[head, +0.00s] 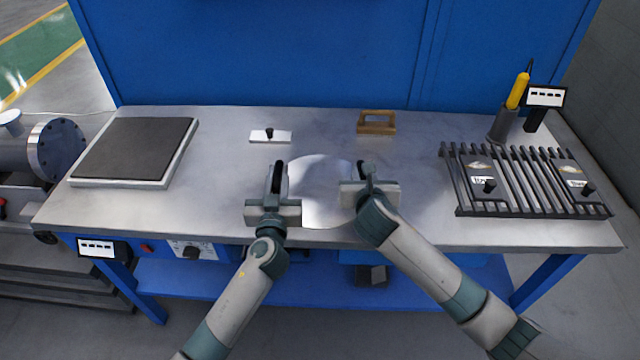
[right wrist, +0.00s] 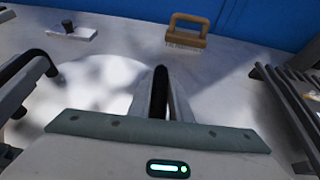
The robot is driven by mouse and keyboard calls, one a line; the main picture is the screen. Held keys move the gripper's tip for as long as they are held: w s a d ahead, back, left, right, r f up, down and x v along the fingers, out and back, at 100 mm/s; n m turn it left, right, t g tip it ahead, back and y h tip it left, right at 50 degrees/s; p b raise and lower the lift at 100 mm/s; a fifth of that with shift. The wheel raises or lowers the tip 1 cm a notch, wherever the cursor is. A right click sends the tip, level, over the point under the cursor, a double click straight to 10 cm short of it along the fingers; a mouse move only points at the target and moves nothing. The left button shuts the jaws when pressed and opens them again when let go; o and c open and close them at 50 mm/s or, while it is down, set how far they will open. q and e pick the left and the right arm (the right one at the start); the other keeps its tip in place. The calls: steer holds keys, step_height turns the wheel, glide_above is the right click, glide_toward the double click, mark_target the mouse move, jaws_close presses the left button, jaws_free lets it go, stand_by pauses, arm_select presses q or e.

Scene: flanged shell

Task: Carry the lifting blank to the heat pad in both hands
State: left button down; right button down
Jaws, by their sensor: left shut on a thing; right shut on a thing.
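The blank (head: 322,190) is a pale, shiny round disc between my two grippers, over the front middle of the metal bench. It also shows in the right wrist view (right wrist: 95,100). My left gripper (head: 278,180) is shut at its left side, and my right gripper (head: 366,175) is shut at its right side. The fingers hide the gripped spots. I cannot tell whether the disc touches the bench. The heat pad (head: 136,148) appears to be the dark square slab on a pale base at the bench's left end. Nothing lies on it.
A slatted black rack (head: 520,180) holding two dark knobbed plates stands at the right. A yellow-handled tool (head: 518,90) stands back right. Bench between disc and pad is clear.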

stand_by(0.9)
arm_select(q)
steer(key=shift+w+r, duration=0.1)
steer(key=shift+r, duration=0.1)
arm_select(e)
steer(key=shift+w+r, duration=0.15)
steer(key=shift+r, duration=0.05)
arm_select(q)
steer(key=shift+r, duration=0.15)
arm_select(e)
steer(key=shift+r, duration=0.15)
